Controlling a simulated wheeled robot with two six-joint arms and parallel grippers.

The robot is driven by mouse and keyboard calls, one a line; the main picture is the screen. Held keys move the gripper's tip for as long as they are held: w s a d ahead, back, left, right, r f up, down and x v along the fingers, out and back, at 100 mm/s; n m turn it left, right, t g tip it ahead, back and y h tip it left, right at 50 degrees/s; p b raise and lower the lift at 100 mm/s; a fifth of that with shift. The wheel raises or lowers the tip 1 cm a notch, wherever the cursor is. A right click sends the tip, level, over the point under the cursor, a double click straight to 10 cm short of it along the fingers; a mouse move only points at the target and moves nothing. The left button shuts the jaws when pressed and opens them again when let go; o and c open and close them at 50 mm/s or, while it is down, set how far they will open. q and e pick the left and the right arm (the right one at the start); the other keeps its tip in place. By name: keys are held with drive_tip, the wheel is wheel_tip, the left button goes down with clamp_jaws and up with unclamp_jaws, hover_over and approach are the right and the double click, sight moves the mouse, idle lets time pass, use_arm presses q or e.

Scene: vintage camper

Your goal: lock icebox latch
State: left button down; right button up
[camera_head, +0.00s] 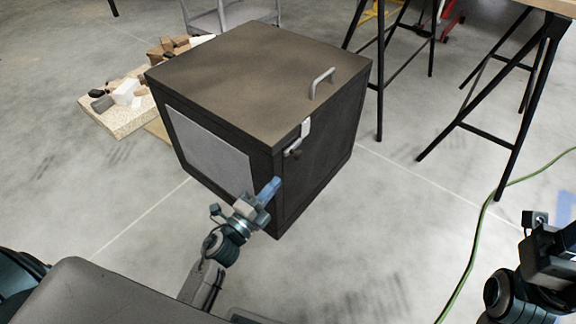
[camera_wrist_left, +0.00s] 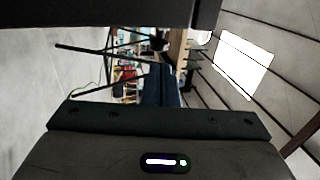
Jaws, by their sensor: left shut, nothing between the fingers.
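The icebox (camera_head: 215,85) is a dark box with a brown lid, and the lid lies down on it. A pale latch (camera_head: 305,129) sits at the lid's front edge, with a small darker piece (camera_head: 295,153) just below it. My left gripper (camera_head: 270,188) is shut and empty, with blue fingertips. In the picture it overlaps the icebox's near vertical corner, below the latch and apart from it. In the left wrist view its dark blue fingers (camera_wrist_left: 160,85) are together, and the latch does not show there. My right gripper (camera_head: 566,205) is partly cut off at the right edge.
A grey handle (camera_head: 321,82) stands on the lid. A board with blocks (camera_head: 125,95) lies behind the icebox at left. Black trestle legs (camera_head: 500,140) stand at right. A green cable (camera_head: 480,225) crosses the floor. The floor between icebox and cable is clear.

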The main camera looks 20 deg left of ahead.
sight(297, 158)
use_arm(q)
drive_tip(key=x, duration=0.6)
drive_tip(key=shift+w, duration=0.3)
drive_tip(key=shift+d, duration=0.1)
drive_tip(key=shift+w+d+r, duration=0.1)
drive_tip(key=shift+w, duration=0.3)
drive_tip(key=x, duration=0.1)
drive_tip(key=p+x, duration=0.1)
drive_tip(key=shift+w+d+f, duration=0.15)
drive_tip(key=shift+w+f, duration=0.05)
drive_tip(key=shift+w, duration=0.1)
drive_tip(key=shift+w+d, duration=0.1)
drive_tip(key=shift+w, duration=0.15)
drive_tip(key=shift+r, duration=0.1)
